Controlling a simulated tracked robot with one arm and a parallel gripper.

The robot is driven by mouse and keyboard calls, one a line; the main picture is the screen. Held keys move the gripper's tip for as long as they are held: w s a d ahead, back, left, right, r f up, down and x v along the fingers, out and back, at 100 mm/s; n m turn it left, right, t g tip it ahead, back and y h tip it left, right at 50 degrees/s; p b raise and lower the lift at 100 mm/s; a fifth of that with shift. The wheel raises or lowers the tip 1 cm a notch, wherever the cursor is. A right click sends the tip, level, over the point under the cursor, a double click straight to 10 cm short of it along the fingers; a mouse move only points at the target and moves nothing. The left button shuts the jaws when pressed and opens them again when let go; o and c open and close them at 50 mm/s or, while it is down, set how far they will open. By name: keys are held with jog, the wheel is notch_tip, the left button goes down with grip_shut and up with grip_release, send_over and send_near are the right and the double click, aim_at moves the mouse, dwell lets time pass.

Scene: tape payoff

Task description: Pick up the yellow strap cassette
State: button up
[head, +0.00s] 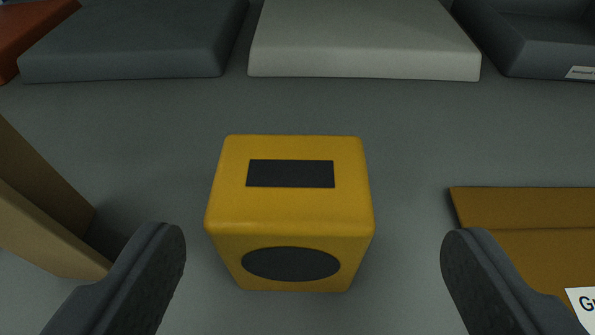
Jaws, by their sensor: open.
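The yellow strap cassette (292,211) is a rounded yellow block with a dark rectangle on its top and a dark oval on its near face. It sits upright on the grey surface near the middle of the head view. My gripper (310,262) is open, with one dark finger to the left of the cassette and one to the right. A gap shows between the cassette and each finger, wider on the right. Nothing is between the fingertips except the cassette in view; whether it is at fingertip depth I cannot tell.
A tan box-like piece (45,215) stands at the left, close to the left finger. A brown box (530,210) with a partly cut-off white label lies at the right. Along the back are a dark grey slab (135,40), a pale slab (360,40), a dark tray (535,58) and an orange-red piece (28,30).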

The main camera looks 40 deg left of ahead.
aim_at(291, 242)
jog(key=shift+w+a+f+b, duration=0.3)
jog(key=shift+w+a+f, duration=0.05)
jog(key=shift+a, duration=0.1)
jog(key=b+x, duration=0.1)
jog(key=x, duration=0.3)
jog(key=shift+a+b, duration=0.25)
jog(key=shift+b, duration=0.15)
jog(key=shift+c, duration=0.3)
jog(key=c, duration=1.1)
jog(key=shift+c, duration=0.2)
